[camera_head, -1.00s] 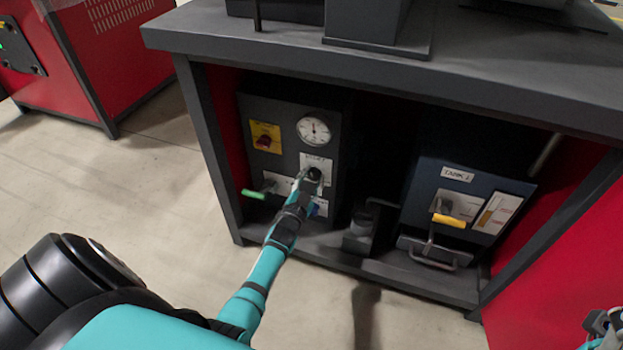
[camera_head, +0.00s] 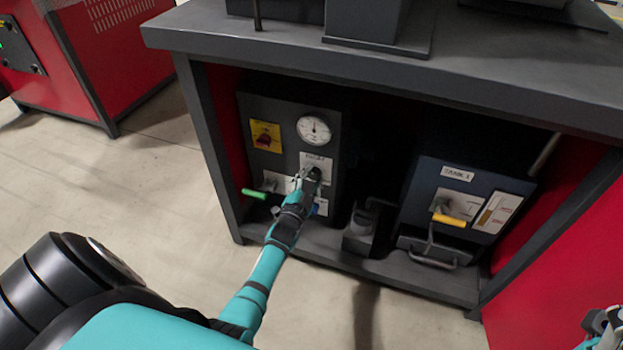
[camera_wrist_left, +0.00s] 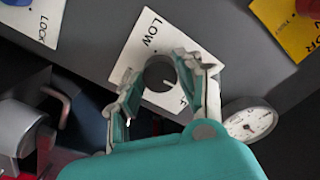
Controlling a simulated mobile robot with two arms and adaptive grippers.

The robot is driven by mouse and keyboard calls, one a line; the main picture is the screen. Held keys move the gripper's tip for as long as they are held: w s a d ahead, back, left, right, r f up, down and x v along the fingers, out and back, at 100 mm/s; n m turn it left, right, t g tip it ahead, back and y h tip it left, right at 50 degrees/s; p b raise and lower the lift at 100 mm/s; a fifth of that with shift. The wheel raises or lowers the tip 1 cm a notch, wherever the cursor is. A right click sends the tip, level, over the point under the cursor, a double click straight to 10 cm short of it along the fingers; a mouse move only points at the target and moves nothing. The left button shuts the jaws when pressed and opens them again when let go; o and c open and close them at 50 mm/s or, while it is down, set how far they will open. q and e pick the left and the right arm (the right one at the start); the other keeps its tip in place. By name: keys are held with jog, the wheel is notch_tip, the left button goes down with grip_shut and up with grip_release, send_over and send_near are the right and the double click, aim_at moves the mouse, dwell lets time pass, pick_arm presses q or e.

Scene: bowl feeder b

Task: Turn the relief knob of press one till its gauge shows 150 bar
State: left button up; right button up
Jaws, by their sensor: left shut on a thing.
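The relief knob (camera_wrist_left: 159,74) is a dark round knob on a white plate (camera_wrist_left: 135,50) marked LOW in the left wrist view. The knob also shows in the head view (camera_head: 314,174), partly covered by my fingers. My left gripper (camera_head: 309,178) is shut on it, with one finger on each side in the left wrist view (camera_wrist_left: 158,88). The round white gauge (camera_head: 314,130) sits above the knob on the dark panel; its needle points roughly upward, but its numbers are too small to read. My right gripper (camera_head: 605,325) shows only partly at the right edge.
A yellow plate with a red switch (camera_head: 265,136) is left of the gauge. A green-tipped lever (camera_head: 255,193) sticks out at the lower left. A blue unit (camera_head: 465,200) with a yellow handle stands at the right. The tabletop edge (camera_head: 400,85) overhangs the panel.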

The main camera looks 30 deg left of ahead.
pick_arm(q)
jog(key=o, duration=1.1)
jog(key=shift+o, duration=0.2)
jog(key=shift+s, duration=0.1)
jog(key=v, duration=1.2)
